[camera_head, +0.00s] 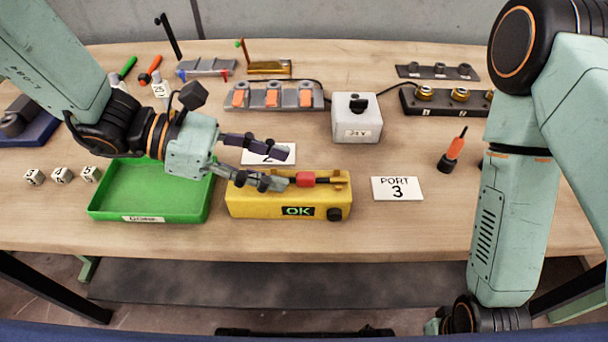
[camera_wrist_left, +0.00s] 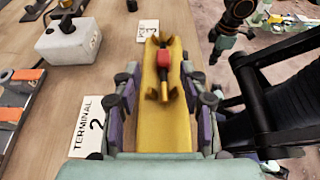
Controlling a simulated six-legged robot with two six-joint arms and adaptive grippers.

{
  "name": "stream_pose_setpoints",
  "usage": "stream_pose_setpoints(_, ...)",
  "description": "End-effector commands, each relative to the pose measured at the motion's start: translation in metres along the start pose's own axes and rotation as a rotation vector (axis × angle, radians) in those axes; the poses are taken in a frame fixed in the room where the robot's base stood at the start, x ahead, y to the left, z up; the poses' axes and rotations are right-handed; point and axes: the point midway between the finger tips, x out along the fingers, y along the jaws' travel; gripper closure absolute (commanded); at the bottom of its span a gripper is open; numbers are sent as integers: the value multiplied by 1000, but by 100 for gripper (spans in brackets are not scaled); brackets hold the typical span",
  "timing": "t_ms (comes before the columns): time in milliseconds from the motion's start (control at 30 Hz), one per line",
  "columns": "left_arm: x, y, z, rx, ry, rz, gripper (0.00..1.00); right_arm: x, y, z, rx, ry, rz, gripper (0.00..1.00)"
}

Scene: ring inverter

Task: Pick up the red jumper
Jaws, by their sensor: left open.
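The red jumper (camera_head: 305,179) lies on top of the yellow tester box (camera_head: 270,205), which shows a green "OK" on its front. In the left wrist view the jumper (camera_wrist_left: 163,62) is a red block with dark pins, resting lengthwise between the yellow box's (camera_wrist_left: 180,130) raised holders. My left gripper (camera_head: 290,168) is open and above the box's left part, its fingers pointing right toward the jumper. In the left wrist view my left gripper (camera_wrist_left: 160,105) has a finger on each side of the box, with the jumper ahead between them. My right gripper's fingers are not visible.
A green tray (camera_head: 150,205) stands left of the box. A "PORT 3" card (camera_head: 397,188) lies to its right, a "TERMINAL 2" card (camera_wrist_left: 88,127) beside it. A grey switch box (camera_head: 357,118) and an orange screwdriver-like tool (camera_head: 453,150) stand farther off.

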Motion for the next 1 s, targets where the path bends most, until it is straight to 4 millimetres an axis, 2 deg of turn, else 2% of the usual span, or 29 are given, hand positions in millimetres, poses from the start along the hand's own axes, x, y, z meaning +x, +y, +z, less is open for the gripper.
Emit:
stream_pose_setpoints(333, 29, -4, -2, 0, 3, -2, 57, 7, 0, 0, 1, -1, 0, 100)
stream_pose_setpoints(700, 35, -2, 0, 1, 0, 0, 57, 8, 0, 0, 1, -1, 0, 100)
stream_pose_setpoints(1000, 37, 0, 0, 0, 1, 0, 83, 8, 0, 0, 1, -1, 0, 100)
